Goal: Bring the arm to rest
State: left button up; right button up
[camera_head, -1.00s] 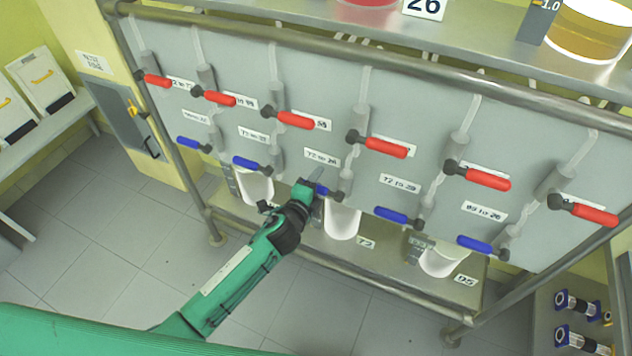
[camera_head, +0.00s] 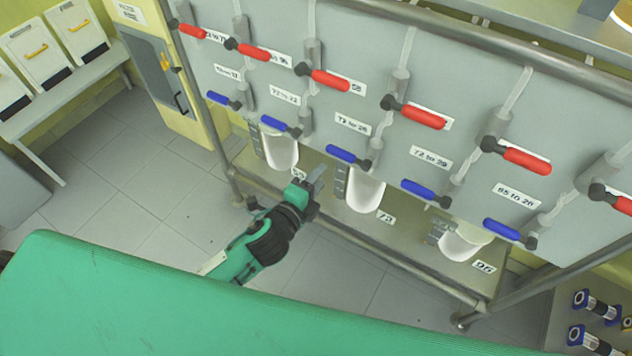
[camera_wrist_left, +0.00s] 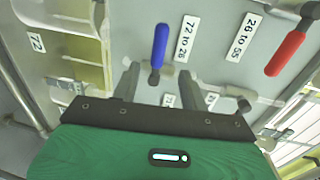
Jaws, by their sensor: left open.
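My left gripper (camera_head: 318,176) is in front of the valve panel, below the blue handles and near the white containers on the lower shelf. It is empty. In the left wrist view its two fingers (camera_wrist_left: 157,85) stand apart, with a blue handle (camera_wrist_left: 159,46) seen beyond and between them. That handle is by the label "72 to 26"; in the head view the same blue handle (camera_head: 347,156) is up and right of the gripper, apart from it. My green arm spans the bottom of the head view. My right gripper is not in view.
The grey panel (camera_head: 330,112) carries several red handles (camera_head: 330,80) above and blue ones below. White containers (camera_head: 365,190) stand on the lower shelf (camera_head: 405,240). Metal rails (camera_head: 500,55) frame the rack. A cabinet (camera_head: 155,75) stands left. Tiled floor (camera_head: 110,180) is open at left.

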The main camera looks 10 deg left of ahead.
pick_arm(q)
jog(key=shift+s+a, duration=0.1)
jog(key=shift+s, duration=0.05)
dwell(0.4)
jog(key=s+a+f+n+g+y, duration=0.1)
jog(key=s+a+f+n+g, duration=0.15)
jog(key=f, duration=0.95)
jog(key=s+a+f+n+g+y, duration=0.2)
jog(key=s+a+f+n, duration=0.15)
jog(key=f, duration=0.75)
jog(key=s+a+f+n+g+y, duration=0.1)
jog(key=s+a+f+n+g, duration=0.2)
jog(key=f, duration=0.9)
jog(key=s+a+f+n+g, duration=0.3)
jog(key=s+a+f+n, duration=0.2)
jog(key=s+f, duration=0.8)
jog(key=s+a+f+n+g, duration=0.1)
jog(key=s+f, duration=0.3)
jog(key=s, duration=0.6)
jog(key=s+f+n+g+y, duration=0.1)
jog(key=s+f+n+g, duration=0.2)
jog(key=s, duration=0.7)
jog(key=shift+a+f+n, duration=0.35)
jog(key=shift+f+n, duration=0.2)
jog(key=shift+n, duration=0.15)
jog(key=shift+w, duration=0.1)
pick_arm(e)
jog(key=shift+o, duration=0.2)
